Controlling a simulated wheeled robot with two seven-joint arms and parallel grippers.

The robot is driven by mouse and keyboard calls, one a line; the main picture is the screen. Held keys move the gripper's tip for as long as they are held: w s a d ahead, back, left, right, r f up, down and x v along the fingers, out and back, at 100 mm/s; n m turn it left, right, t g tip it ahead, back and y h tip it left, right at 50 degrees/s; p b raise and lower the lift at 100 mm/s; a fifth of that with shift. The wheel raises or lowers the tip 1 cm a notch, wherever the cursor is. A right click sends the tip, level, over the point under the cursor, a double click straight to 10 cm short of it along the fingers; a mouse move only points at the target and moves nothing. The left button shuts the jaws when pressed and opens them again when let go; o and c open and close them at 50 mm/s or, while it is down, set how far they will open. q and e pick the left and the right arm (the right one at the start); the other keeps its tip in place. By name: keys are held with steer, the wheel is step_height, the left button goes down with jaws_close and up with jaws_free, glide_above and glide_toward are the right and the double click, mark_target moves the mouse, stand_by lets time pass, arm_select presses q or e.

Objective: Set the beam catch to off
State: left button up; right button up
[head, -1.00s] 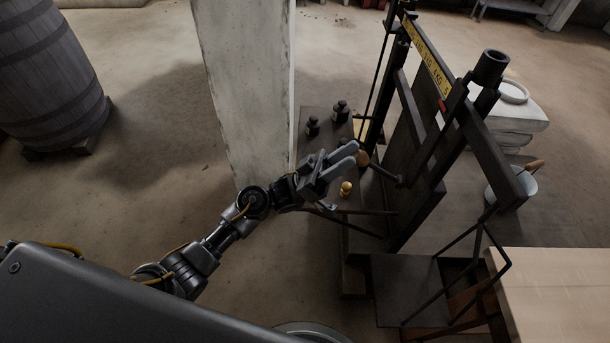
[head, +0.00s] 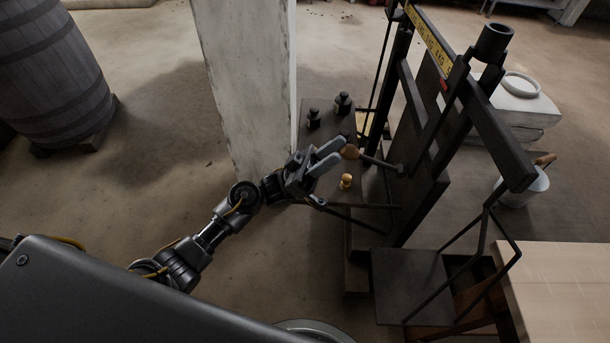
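The beam scale (head: 412,165) stands right of centre, with its dark frame and a yellow marked beam (head: 428,40) at the top. My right gripper is not in view.
Two dark weights (head: 343,103) and a small brass weight (head: 346,181) stand on the scale's side shelf. A pale post (head: 245,90) rises left of the gripper. A barrel (head: 55,75) is at far left, a pale wooden top (head: 560,295) at lower right.

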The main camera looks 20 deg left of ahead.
arm_select(q)
steer(key=a+f+n+t+y+b, duration=0.1)
steer(key=a+f+n+t+b, duration=0.1)
steer(key=f, duration=0.6)
steer(key=shift+w+a+f+b, duration=0.15)
steer(key=shift+a+b, duration=0.35)
steer(key=shift+a, duration=0.1)
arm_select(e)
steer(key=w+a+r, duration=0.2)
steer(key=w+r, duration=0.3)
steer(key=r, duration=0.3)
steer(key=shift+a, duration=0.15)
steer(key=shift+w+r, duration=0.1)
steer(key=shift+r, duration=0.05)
